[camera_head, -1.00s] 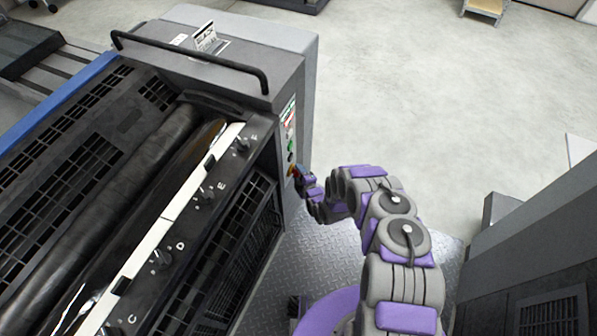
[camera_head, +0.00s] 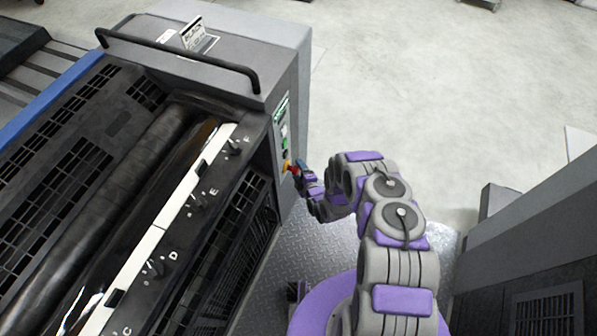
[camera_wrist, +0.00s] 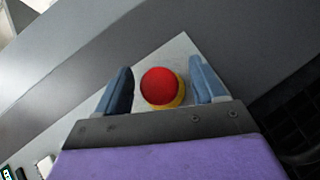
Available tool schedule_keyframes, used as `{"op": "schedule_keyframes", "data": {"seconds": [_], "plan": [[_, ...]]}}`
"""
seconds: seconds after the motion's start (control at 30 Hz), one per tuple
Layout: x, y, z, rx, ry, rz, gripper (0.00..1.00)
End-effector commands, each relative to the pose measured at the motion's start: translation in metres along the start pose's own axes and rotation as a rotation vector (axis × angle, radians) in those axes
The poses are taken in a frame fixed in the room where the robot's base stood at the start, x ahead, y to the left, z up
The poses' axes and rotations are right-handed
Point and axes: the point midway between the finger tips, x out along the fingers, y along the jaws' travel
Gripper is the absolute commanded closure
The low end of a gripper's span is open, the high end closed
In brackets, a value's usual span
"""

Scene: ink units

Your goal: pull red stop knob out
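The red stop knob (camera_wrist: 159,86) is round with a yellow collar below it, on a light plate of the grey machine panel. In the wrist view it lies between the two blue-grey fingers of my gripper (camera_wrist: 164,88), with a visible gap on each side. The fingers are apart. In the head view the knob (camera_head: 293,169) shows small on the panel at the end of the machine, below green buttons. My gripper (camera_head: 302,172) is right beside it there, and partly hides it.
The ink unit has a black handrail (camera_head: 180,58) on top and a row of lettered levers along its edge. A grey cabinet (camera_head: 545,240) stands at the right. A metal tread plate (camera_head: 262,285) lies between them. Open floor (camera_head: 430,90) lies behind.

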Motion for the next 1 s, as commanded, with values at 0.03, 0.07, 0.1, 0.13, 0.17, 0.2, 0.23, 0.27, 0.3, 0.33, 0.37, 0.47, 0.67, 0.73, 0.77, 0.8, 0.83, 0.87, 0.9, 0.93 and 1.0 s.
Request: {"op": "schedule_keyframes", "data": {"seconds": [0.03,0.07,0.1,0.13,0.17,0.2,0.23,0.27,0.3,0.33,0.37,0.47,0.67,0.73,0.77,0.8,0.83,0.87,0.9,0.93,1.0], "plan": [[0.000,0.000,-0.001,-0.001,0.001,0.000,0.31],[0.000,0.000,-0.001,-0.001,0.001,0.001,0.31],[0.000,0.000,-0.001,-0.002,0.002,0.001,0.31],[0.000,0.001,-0.002,-0.002,0.002,0.001,0.31],[-0.001,0.001,-0.002,-0.002,0.002,0.001,0.31],[-0.002,0.001,-0.002,-0.002,0.002,0.001,0.31],[-0.004,0.001,-0.002,-0.002,0.002,0.000,0.31],[-0.006,0.001,-0.001,-0.003,0.002,0.000,0.31],[-0.011,0.001,-0.001,-0.003,0.002,-0.001,0.31],[-0.015,0.001,-0.001,-0.003,0.002,-0.001,0.31],[-0.019,0.001,-0.001,-0.002,0.002,-0.001,0.31],[-0.037,0.002,0.000,0.000,-0.001,-0.001,0.31],[-0.080,0.002,0.001,0.001,-0.001,-0.002,0.31],[-0.096,0.001,0.001,0.004,-0.001,-0.003,0.31],[-0.103,0.001,0.002,0.003,-0.003,-0.004,0.31],[-0.111,0.001,0.002,0.003,-0.002,-0.003,0.31],[-0.118,0.001,0.001,0.003,-0.003,-0.001,0.31],[-0.124,0.002,0.002,0.004,-0.004,0.000,0.31],[-0.133,0.001,0.002,0.004,-0.004,-0.002,0.31],[-0.139,0.000,0.002,0.005,-0.004,-0.003,0.31],[-0.150,0.000,0.002,0.005,-0.004,-0.003,0.31]]}}
